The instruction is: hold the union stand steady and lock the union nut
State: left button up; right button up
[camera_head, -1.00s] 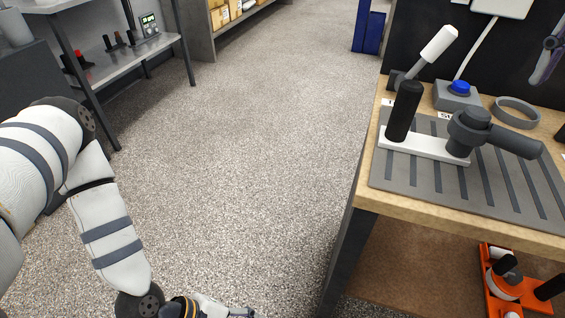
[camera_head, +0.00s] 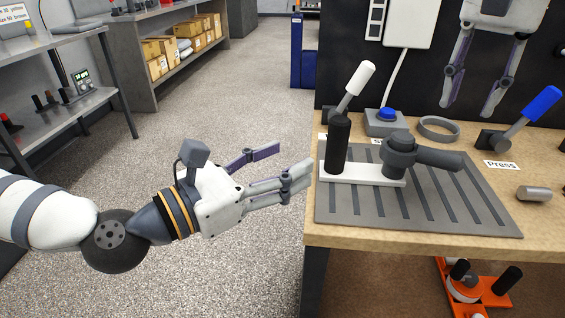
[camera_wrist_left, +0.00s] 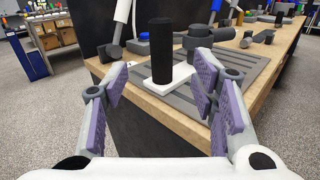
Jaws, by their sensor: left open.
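The union stand has a white base (camera_head: 362,173) on the grey slotted mat, with an upright black post (camera_head: 338,145) at its left end. The grey union nut (camera_head: 400,146) sits at its right end, with a thick grey handle (camera_head: 438,158) pointing right. My left gripper (camera_head: 287,162) is open and empty, left of the post at the table's edge. In the left wrist view, the black post (camera_wrist_left: 161,52) stands ahead between the open fingers (camera_wrist_left: 160,80), not touched. My right gripper (camera_head: 468,108) hangs open and empty, fingers down, above the back of the table.
The wooden table (camera_head: 420,246) carries a blue button box (camera_head: 386,122), a grey ring (camera_head: 438,128), a white-handled lever (camera_head: 356,84), a blue-handled press lever (camera_head: 535,108) and a metal cylinder (camera_head: 534,193). An orange fixture (camera_head: 490,292) sits below. Shelves stand left; the floor between is clear.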

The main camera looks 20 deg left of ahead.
aim_at(331, 142)
pick_arm(q)
jog(key=x, duration=1.2)
jog(key=shift+s+d, duration=0.1)
jog(key=shift+s, duration=0.05)
jog(key=shift+f, duration=0.1)
grip_shut()
pick_arm(e)
grip_shut()
jog(key=s+a+r+m+t, duration=0.1)
jog(key=s+m, duration=0.4)
jog(key=m, duration=1.1)
jog(key=s+a+m+t, duration=0.1)
jog(key=s+m, duration=0.4)
jog(key=m, duration=1.1)
jog(key=shift+s+a+r+t+h, duration=0.35)
jog(key=shift+s+a+t+h, duration=0.05)
jog(key=shift+t, duration=0.2)
